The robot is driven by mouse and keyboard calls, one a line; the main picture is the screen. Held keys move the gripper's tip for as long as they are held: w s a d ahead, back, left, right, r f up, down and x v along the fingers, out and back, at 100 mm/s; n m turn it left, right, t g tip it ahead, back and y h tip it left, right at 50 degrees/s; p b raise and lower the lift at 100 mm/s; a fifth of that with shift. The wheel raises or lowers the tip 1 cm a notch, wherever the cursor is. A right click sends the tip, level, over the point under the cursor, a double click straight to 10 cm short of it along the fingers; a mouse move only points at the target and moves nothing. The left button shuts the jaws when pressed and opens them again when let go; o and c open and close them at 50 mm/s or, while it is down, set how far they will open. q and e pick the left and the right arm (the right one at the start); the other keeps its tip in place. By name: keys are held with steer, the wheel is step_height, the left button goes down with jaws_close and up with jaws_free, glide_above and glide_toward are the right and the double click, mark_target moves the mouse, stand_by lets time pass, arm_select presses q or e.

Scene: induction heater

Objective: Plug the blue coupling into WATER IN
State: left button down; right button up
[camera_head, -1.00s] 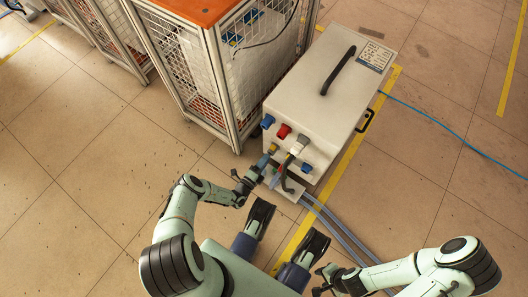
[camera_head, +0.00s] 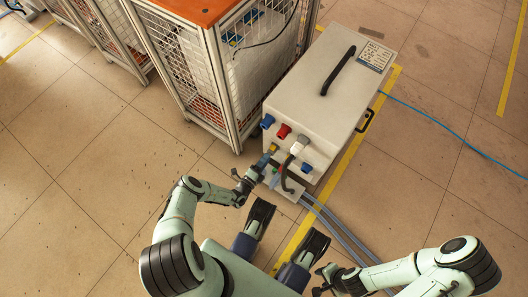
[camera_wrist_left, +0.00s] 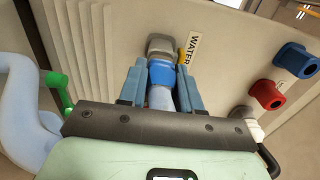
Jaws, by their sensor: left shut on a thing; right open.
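My left gripper (camera_wrist_left: 161,88) is shut on the blue coupling (camera_wrist_left: 161,72), with a finger on either side of it. A pale blue hose (camera_wrist_left: 160,98) runs back from the coupling between the fingers. The coupling's front end meets a grey fitting (camera_wrist_left: 160,46) on the panel, beside a label reading "WATER" (camera_wrist_left: 193,48); the rest of the label is hidden. I cannot tell how deeply they are joined. In the head view my left gripper (camera_head: 264,168) is at the heater's (camera_head: 327,90) front low panel. My right gripper (camera_head: 318,281) is open, away from the heater.
Blue (camera_wrist_left: 298,60) and red (camera_wrist_left: 267,94) connectors stick out from the panel to the right. A green-handled valve (camera_wrist_left: 57,88) is left of the gripper. A wire cage (camera_head: 225,80) stands close left of the heater. Hoses (camera_head: 340,233) run along the floor at right.

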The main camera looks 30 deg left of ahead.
arm_select(q)
steer(key=shift+w, duration=0.5)
steer(key=c, duration=0.7)
jaws_free()
steer(key=s+p, duration=0.3)
steer(key=s, duration=1)
steer(key=shift+s+a, duration=0.2)
steer(key=shift+a, duration=0.25)
arm_select(e)
steer(key=w+r+t, duration=0.2)
steer(key=w+r, duration=0.1)
steer(key=w, duration=0.2)
steer(key=shift+w+a, duration=0.3)
steer(key=shift+a, duration=0.05)
